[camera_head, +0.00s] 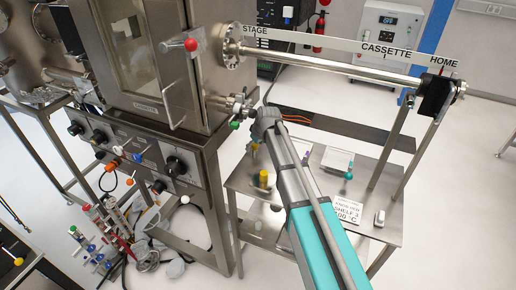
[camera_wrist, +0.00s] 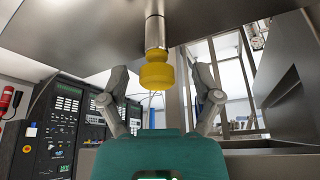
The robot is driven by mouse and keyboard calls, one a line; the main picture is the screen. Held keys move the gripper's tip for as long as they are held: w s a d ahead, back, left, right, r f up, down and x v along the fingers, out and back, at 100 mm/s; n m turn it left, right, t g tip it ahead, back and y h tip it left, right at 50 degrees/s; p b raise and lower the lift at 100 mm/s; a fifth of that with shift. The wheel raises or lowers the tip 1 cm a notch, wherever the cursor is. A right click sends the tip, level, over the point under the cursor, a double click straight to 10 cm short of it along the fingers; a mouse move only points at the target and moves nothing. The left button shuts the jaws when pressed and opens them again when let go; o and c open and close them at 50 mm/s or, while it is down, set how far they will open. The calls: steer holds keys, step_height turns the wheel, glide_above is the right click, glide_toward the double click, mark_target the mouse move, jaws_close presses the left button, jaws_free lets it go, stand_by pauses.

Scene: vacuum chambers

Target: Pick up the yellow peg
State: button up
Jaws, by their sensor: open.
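A yellow cylinder standing on the low metal table (camera_head: 243,187), left of my arm, looks like the yellow peg (camera_head: 263,178). In the wrist view, a yellow knob-like piece (camera_wrist: 156,72) on a shiny metal stem hangs from a metal surface at the top. I cannot tell whether it is that same cylinder. My gripper (camera_wrist: 158,88) is open, its fingers to either side of the yellow piece with visible gaps. In the head view, the arm's end is by the chamber's fittings, above the table; its fingertips are hidden.
The steel chamber (camera_head: 135,60) and its valves stand close left of my arm's end. A horizontal transfer rod (camera_head: 330,66) crosses above. A white sign (camera_head: 353,210) and a small white item (camera_head: 380,218) are on the table's right side. Open floor lies beyond.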

steer(key=c, duration=1.1)
steer(key=shift+r, duration=0.15)
step_height(320, 180, up, 3)
steer(key=p, duration=0.3)
steer(key=s+d, duration=1.2)
steer(key=s, duration=0.1)
steer(key=shift+d+r, duration=0.1)
steer(key=shift+d, duration=0.2)
steer(key=shift+w, duration=0.2)
